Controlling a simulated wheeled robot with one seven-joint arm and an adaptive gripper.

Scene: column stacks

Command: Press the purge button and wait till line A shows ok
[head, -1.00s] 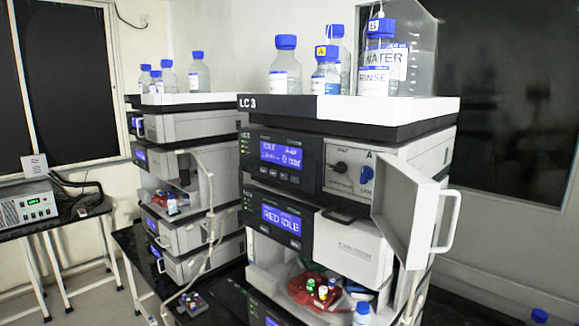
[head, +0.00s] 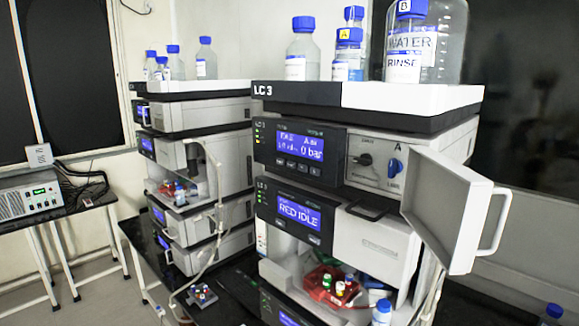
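The LC 3 stack (head: 297,96) stands right of centre. Its upper module has a lit blue display (head: 300,146) reading "0 bar"; its smaller text is blurred, and I cannot make out an ok. A row of small buttons (head: 297,165) sits below that display; I cannot read which one is purge. To their right are a black knob (head: 362,160) and a blue knob (head: 394,168) under the letter A. My gripper is not in view.
An open white door (head: 447,205) with a handle juts out at the right of the stack. A red vial tray (head: 325,285) sits in the lower bay. A second stack (head: 200,115) stands left.

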